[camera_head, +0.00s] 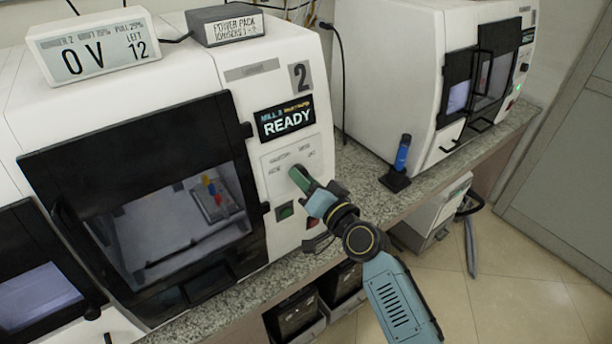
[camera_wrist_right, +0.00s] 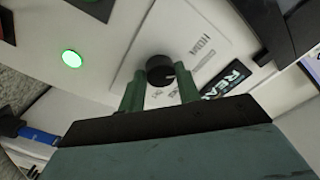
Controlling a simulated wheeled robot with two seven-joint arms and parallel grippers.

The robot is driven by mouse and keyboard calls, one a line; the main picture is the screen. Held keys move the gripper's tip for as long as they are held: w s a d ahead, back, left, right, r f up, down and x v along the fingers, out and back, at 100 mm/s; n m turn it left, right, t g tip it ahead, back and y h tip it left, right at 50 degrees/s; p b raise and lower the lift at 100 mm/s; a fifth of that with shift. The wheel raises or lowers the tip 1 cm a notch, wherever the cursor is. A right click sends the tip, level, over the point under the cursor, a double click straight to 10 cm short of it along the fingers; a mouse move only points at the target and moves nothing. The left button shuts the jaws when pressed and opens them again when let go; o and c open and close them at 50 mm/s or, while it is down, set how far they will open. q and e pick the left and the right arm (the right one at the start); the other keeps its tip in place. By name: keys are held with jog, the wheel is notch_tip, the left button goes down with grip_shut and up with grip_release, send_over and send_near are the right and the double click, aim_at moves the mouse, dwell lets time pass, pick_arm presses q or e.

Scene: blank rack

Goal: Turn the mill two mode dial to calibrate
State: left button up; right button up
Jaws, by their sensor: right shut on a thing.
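Mill two (camera_head: 183,80) is the white machine marked "2", with a screen (camera_head: 286,119) that reads READY. Its mode dial (camera_wrist_right: 160,70) is a black round knob with a light pointer mark, on a pale label panel (camera_head: 270,160). My right gripper (camera_head: 298,174) reaches the panel from the lower right. In the right wrist view its two green fingers (camera_wrist_right: 159,88) stand on either side of the dial, shut on it. The fingers hide most of the dial in the head view. The small label words are too blurred to read. My left gripper is not in view.
A lit green button (camera_wrist_right: 71,58) sits beside the panel. Mill two's dark-framed door (camera_head: 130,150) is left of it. A blue-handled tool (camera_head: 402,153) stands in a black holder on the granite counter (camera_head: 365,185). Another white mill (camera_head: 390,70) is at right.

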jog(key=shift+a+r+m+h+p, duration=0.1)
jog(key=shift+m+h+p, duration=0.2)
jog(key=shift+m+p, duration=1)
jog(key=shift+m+b, duration=0.45)
jog(key=shift+m, duration=0.25)
jog(key=o, duration=1)
jog(key=v, duration=1.3)
jog(key=shift+s, duration=0.25)
jog(key=shift+f, duration=0.2)
